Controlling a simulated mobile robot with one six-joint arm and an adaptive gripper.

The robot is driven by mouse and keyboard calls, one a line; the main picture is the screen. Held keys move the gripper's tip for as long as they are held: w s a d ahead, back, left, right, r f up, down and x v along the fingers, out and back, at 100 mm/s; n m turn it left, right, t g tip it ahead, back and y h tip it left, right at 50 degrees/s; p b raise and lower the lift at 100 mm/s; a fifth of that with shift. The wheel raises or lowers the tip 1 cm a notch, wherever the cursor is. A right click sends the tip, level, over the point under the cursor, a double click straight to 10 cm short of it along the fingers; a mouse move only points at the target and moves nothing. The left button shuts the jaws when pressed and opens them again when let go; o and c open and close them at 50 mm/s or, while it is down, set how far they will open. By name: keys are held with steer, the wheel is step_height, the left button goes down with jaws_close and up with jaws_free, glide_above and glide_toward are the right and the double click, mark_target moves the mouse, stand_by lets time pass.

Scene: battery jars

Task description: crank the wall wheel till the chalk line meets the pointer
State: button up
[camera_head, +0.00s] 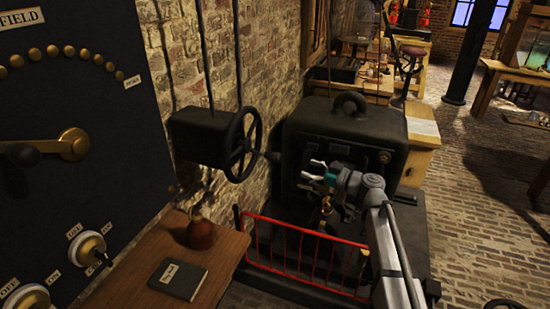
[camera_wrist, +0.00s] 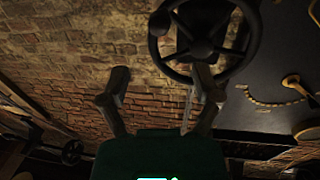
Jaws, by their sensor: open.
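A dark handwheel (camera_head: 243,146) sits on the right side of a black box (camera_head: 195,137) on the brick wall. In the wrist view the wheel (camera_wrist: 201,47) is at the top, with a round knob on its left rim. I cannot make out a chalk line or a pointer in either view. My gripper (camera_head: 309,169) is open and empty, to the right of the wheel and apart from it, in front of the large black machine. In the wrist view my gripper (camera_wrist: 163,80) has its fingers spread, and its right fingertip overlaps the wheel's lower rim in the picture.
A large black machine (camera_head: 345,125) stands behind my gripper, with a red railing (camera_head: 295,228) in front. A wooden table (camera_head: 140,255) at lower left holds a dark book (camera_head: 178,279) and a brown jar (camera_head: 201,233). A black switch panel (camera_head: 80,130) fills the left. Brick floor is open at right.

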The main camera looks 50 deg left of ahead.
mark_target(275, 157)
steer(key=x, duration=1.2)
steer(key=shift+a, duration=0.15)
jaws_close()
